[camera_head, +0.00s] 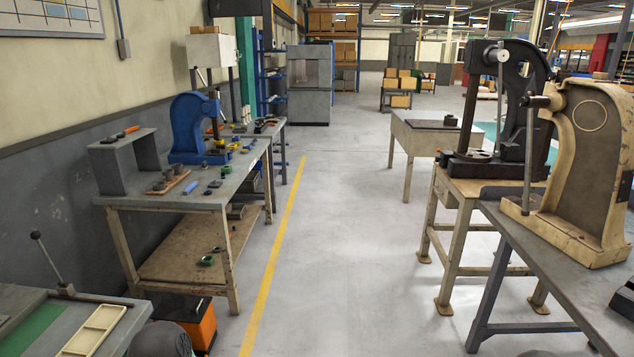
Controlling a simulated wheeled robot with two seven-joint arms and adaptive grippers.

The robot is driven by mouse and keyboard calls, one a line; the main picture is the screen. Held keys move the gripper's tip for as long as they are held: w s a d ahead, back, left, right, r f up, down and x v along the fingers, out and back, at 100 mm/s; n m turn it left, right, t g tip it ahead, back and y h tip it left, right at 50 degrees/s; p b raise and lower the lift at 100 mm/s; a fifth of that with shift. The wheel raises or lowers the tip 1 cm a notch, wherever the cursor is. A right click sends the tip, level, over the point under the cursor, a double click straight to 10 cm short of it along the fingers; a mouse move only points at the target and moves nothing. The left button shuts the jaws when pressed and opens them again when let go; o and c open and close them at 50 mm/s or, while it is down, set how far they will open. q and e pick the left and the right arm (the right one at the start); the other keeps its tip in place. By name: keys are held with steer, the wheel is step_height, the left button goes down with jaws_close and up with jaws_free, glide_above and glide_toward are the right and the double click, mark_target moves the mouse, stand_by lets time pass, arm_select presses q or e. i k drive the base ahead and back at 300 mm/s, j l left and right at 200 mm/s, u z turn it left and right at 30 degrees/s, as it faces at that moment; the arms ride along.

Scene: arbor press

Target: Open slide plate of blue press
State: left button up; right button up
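The blue press (190,127) stands on a grey workbench (230,184) along the left wall, some way ahead. Its blue frame is on the left and its dark ram (217,105) hangs on the right side. The slide plate at the foot of the press is too small to make out, so its position cannot be told. Neither my left nor my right gripper shows in the picture.
Tools and small parts lie on the bench around the press, beside a grey riser (122,162). A black press (503,95) and a beige press (590,165) stand on tables at right. The floor aisle (345,230) between is clear.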

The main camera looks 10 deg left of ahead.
mark_target(225, 152)
steer(key=i+u, duration=0.1)
steer(key=i, duration=1.85)
steer(key=i+l+u, duration=0.15)
steer(key=i+u, duration=0.25)
steer(key=i, duration=0.2)
steer(key=i+l+u, duration=0.4)
steer(key=i, duration=0.2)
steer(key=i+l+u, duration=0.45)
steer(key=i+l, duration=0.05)
steer(key=i, duration=0.05)
